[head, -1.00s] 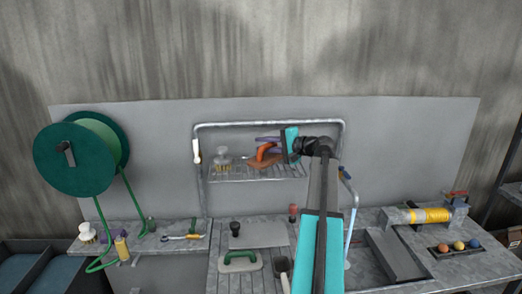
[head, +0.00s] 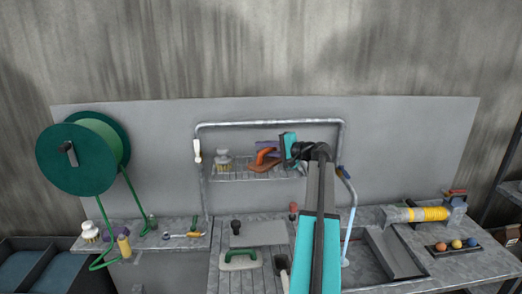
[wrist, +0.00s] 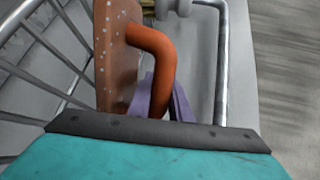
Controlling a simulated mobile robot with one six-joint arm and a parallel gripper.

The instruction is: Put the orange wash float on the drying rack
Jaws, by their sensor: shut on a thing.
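The orange wash float (head: 265,162) has a brown-orange board and a bent orange handle, which shows close up in the wrist view (wrist: 151,42). My gripper (head: 266,150) reaches in from the right with its purple fingers shut on the handle; they also show in the wrist view (wrist: 163,92). The drying rack (head: 232,174) is a grey wire shelf in a tube frame against the back panel. The float is at the level of its shelf, right of centre. I cannot tell whether the board touches the wires.
A pale brush (head: 222,160) stands on the rack left of the float. A white-handled tool (head: 197,151) hangs on the left post. Below are a green-handled float (head: 240,261) and a sink (head: 393,254). A green hose reel (head: 75,158) stands at left.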

